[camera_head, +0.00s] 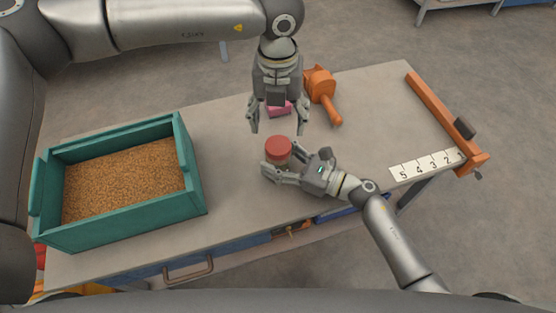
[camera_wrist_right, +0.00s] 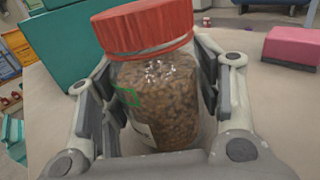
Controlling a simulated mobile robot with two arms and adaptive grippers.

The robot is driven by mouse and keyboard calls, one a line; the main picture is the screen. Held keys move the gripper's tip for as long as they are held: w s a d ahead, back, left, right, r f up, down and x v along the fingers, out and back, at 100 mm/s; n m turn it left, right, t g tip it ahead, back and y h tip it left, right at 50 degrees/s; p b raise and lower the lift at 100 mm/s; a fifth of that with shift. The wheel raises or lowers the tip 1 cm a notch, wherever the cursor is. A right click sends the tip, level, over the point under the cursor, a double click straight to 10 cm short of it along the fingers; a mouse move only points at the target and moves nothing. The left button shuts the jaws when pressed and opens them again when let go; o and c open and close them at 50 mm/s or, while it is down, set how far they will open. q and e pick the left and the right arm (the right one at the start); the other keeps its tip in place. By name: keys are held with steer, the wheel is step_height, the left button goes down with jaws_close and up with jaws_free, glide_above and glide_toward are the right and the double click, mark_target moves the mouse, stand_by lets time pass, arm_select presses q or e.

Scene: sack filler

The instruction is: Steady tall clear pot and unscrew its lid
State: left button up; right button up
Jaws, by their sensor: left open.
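The tall clear pot (camera_wrist_right: 160,95) holds brown pellets and has a green and white label. Its red lid (camera_head: 278,148) is on top and also shows in the right wrist view (camera_wrist_right: 145,25). My right gripper (camera_head: 279,169) has a finger on each side of the pot's body below the lid and appears shut on it. The pot stands on the table, mostly hidden by the lid and fingers in the head view. My left gripper (camera_head: 275,126) points down with its fingers spread, open and empty, just behind and above the lid.
A teal crate (camera_head: 195,180) of grain stands at the left on the grey table (camera_head: 235,205). A pink block (camera_head: 279,110) lies behind the pot, with an orange tool (camera_head: 322,88) beside it. An orange bar (camera_head: 440,105) and numbered strip (camera_head: 425,164) are at the right.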

mark_target(278, 145)
jaws_close()
arm_select(q)
steer(key=m, duration=0.5)
steer(key=shift+m, duration=0.4)
steer(key=m, duration=0.4)
steer(key=shift+m, duration=0.3)
steer(key=m, duration=0.4)
steer(key=shift+m, duration=0.4)
steer(key=m, duration=0.4)
steer(key=shift+m, duration=0.3)
steer(key=m, duration=1)
steer(key=shift+m, duration=0.4)
steer(key=m, duration=0.4)
steer(key=shift+m, duration=0.3)
steer(key=m, duration=0.5)
steer(key=shift+f, duration=4.05)
